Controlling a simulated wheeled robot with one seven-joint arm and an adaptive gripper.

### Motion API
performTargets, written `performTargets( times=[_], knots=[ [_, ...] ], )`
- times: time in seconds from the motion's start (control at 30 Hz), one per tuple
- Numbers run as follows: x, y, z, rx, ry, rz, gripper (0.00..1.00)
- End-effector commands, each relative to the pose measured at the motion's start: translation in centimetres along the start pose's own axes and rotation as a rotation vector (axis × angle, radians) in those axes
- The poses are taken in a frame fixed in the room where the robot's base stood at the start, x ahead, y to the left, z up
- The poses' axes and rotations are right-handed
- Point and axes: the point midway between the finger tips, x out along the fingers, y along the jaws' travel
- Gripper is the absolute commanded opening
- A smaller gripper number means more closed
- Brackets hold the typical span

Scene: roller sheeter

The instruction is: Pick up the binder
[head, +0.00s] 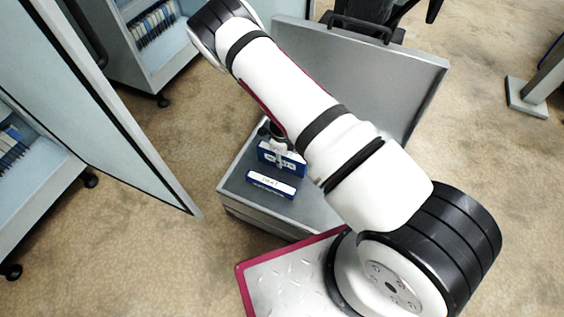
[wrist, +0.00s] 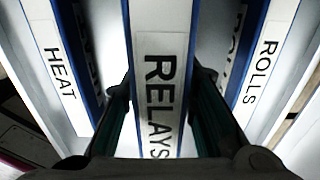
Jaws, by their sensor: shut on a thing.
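A white and blue binder labelled RELAYS (wrist: 158,60) is upright between the two dark fingers of my gripper (wrist: 160,115) in the wrist view. The fingers are shut on its sides. A binder labelled HEAT (wrist: 60,65) stands apart to the left, and one labelled ROLLS (wrist: 265,70) to the right. In the head view my gripper (head: 277,139) is small and partly hidden by my arm, at the rear blue binder (head: 284,160). Another blue binder with a white label (head: 270,184) is just in front of it. A third binder does not show there.
The binders are at a grey cabinet top (head: 235,186). A large grey panel (head: 345,75) stands behind it. A tall panel (head: 105,105) and wheeled shelves with binders (head: 150,60) are at the left. Carpet is open at the right.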

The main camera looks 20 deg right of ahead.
Motion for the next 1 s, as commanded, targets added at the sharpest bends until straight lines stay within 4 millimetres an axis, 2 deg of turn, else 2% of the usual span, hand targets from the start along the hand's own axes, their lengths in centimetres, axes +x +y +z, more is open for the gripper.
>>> performTargets(
  times=[0.03,0.1,0.5,1.0],
  knots=[
    [-1.4,-0.1,0.1,0.001,-0.002,-0.001,0.0],
    [-2.8,-0.1,0.1,0.0,-0.002,-0.001,0.0],
    [-10.0,0.0,0.0,-0.001,-0.001,-0.001,0.0],
    [-13.9,0.0,0.0,0.0,0.0,-0.001,0.0]
  ],
)
